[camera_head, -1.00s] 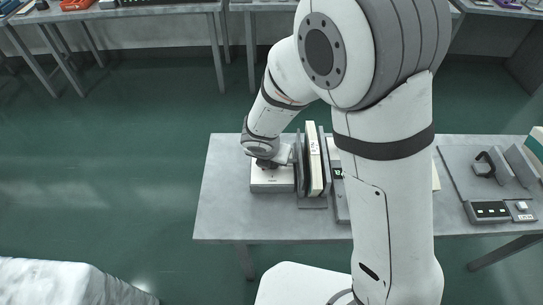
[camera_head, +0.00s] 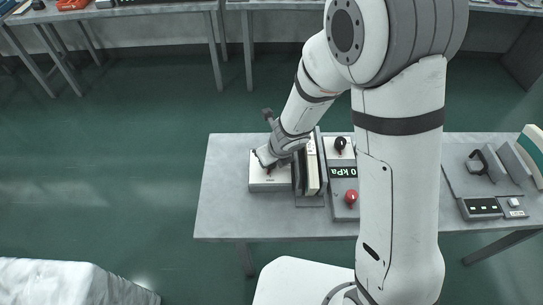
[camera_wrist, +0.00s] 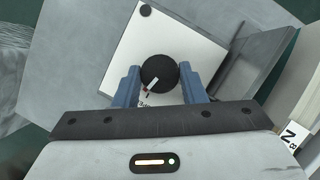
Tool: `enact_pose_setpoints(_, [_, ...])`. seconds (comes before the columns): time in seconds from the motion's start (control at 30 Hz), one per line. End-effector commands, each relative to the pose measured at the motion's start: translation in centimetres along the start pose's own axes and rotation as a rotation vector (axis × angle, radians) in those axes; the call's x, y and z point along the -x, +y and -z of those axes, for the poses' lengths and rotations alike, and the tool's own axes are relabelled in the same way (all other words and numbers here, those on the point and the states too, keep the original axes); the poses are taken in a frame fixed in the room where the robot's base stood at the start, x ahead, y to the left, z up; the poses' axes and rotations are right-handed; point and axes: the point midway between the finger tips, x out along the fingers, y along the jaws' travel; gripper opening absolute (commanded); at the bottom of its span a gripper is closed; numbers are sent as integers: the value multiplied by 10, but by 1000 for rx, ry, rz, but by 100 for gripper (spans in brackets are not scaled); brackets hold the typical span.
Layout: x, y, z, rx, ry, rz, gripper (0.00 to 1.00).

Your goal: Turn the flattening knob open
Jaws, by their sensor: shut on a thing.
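The flattening knob is a round black knob (camera_wrist: 159,72) with a white and red pointer mark, on top of a white box (camera_wrist: 192,38). My gripper (camera_wrist: 160,78) has its two blue fingers on either side of the knob and is shut on it. In the head view the white box (camera_head: 262,184) sits at the left of the grey table, and my tilted gripper (camera_head: 263,159) is over it. The knob is mostly hidden there. The lettering by the pointer is partly covered in the wrist view.
Upright grey and cream plates (camera_head: 312,170) stand close to the right of the box. Beyond them is a panel (camera_head: 343,184) reading 0 kPa, with a black knob (camera_head: 340,144) and a red knob (camera_head: 351,197). The table's left end (camera_head: 222,200) is bare.

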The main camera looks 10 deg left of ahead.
Motion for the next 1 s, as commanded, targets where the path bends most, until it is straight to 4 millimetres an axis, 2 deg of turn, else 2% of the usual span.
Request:
enact_pose_setpoints(0.4, [1,-2,-3,183,-5,-72,15])
enact_pose_setpoints(0.97, [0,-2,-3,212,-6,-83,15])
enact_pose_setpoints(1.0, [0,-2,-3,212,-6,-83,40])
